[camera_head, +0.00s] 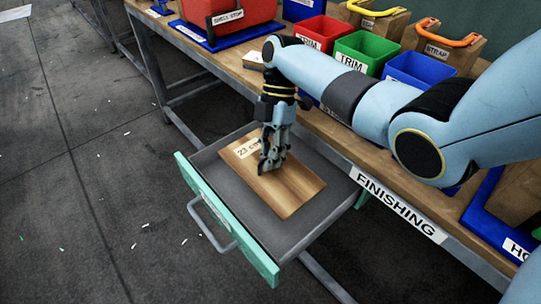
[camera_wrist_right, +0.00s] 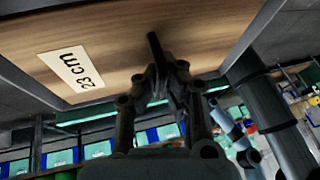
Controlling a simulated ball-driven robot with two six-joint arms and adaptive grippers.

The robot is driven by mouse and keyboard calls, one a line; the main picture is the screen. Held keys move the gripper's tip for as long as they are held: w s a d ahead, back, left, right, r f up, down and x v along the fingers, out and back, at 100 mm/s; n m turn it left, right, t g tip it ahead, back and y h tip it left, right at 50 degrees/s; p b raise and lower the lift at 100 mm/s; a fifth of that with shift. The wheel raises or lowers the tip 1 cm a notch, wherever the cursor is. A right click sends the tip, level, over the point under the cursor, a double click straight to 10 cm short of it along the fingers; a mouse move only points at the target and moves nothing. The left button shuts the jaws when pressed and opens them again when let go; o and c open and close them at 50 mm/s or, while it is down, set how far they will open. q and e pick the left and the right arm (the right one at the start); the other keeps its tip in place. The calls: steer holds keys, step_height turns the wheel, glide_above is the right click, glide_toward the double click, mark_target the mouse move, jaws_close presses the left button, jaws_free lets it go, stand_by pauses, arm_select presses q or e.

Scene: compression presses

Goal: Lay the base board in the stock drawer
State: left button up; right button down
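The base board (camera_head: 290,190) is a flat wooden panel with a white "23 cm" label. It lies flat inside the open stock drawer (camera_head: 265,238), a grey tray with a green front and a grey handle. The exact contact with the drawer floor is hard to tell. My right gripper (camera_head: 268,168) points down at the middle of the board. In the right wrist view the board (camera_wrist_right: 200,30) fills the top, and the fingers (camera_wrist_right: 160,75) close together on a narrow dark piece at its face. My left gripper is out of view.
The drawer projects from the wooden workbench (camera_head: 335,135) marked "FINISHING". The floor left of the drawer is open, with small scraps.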

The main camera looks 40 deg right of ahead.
steer(key=shift+f, duration=0.5)
steer(key=c, duration=1.5)
jaws_free()
steer(key=shift+r, duration=0.15)
steer(key=v, duration=0.8)
steer(key=shift+s+a, duration=0.1)
steer(key=shift+a, duration=0.05)
steer(key=p+v, duration=0.2)
steer(key=v, duration=0.3)
steer(key=shift+r, duration=0.1)
steer(key=shift+s+a, duration=0.1)
